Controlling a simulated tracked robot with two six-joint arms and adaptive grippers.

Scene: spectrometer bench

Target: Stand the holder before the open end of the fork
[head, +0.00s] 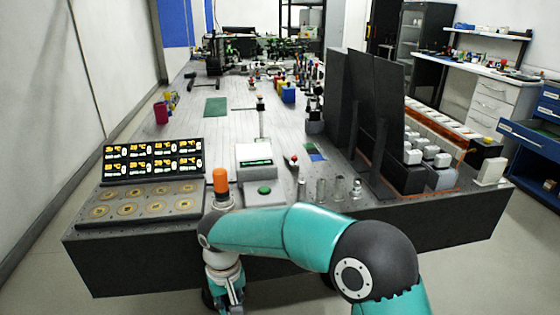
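My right arm comes in from the lower right and reaches across the front of the bench. Its gripper (229,300) points down in front of the bench's front edge, and I cannot tell whether it is open or shut. My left gripper is not in view. I cannot pick out the holder or the fork with certainty. A slim upright post (261,120) stands mid-bench behind a white instrument. Dark bar-like parts (206,84) lie farther back on the left, too small to identify.
The bench (160,245) carries a display panel (153,160), a white instrument (255,160) with a green button, an orange-topped lamp (220,181), and clear cylinders (321,189). Tall black panels (385,110) stand at right.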

